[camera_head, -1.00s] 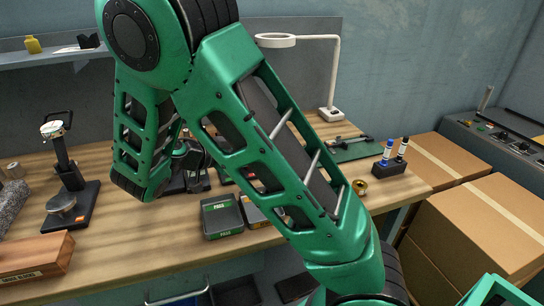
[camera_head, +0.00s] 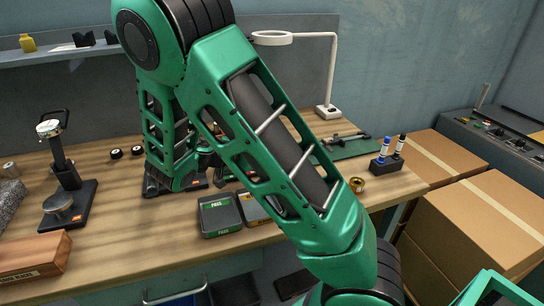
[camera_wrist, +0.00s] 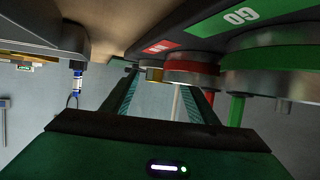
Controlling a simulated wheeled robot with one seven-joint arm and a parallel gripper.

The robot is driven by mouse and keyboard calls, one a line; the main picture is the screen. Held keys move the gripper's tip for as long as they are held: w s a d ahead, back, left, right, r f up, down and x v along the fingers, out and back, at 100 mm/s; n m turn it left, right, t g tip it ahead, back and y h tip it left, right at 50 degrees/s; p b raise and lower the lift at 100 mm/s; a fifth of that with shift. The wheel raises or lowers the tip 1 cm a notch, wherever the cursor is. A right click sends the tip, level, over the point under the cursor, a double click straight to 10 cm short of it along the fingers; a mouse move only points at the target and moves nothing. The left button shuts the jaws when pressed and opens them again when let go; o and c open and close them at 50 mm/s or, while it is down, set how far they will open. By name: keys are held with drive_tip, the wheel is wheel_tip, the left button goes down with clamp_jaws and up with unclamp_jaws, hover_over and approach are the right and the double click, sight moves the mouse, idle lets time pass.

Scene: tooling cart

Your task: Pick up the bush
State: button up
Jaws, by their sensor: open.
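The bush, a small brass ring (camera_head: 357,184), stands on the bench right of my arm in the head view. A brass-coloured piece (camera_wrist: 154,74) that looks like it shows in the upside-down wrist view, just beyond my fingers and beside a red-collared gauge (camera_wrist: 190,70). My gripper (camera_wrist: 167,86) is open, its two fingers apart with nothing held between them. In the head view my arm hides most of the gripper, so its exact distance from the bush cannot be told.
A green gauge part marked GO (camera_wrist: 265,57) is close by in the wrist view. A marker stand (camera_head: 386,164) is right of the bush. A PASS tray (camera_head: 220,232) sits near the front edge, a dial stand (camera_head: 70,205) at left, and a lamp (camera_head: 332,75) behind.

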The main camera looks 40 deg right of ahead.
clamp_jaws()
drive_tip(key=shift+r, duration=0.2)
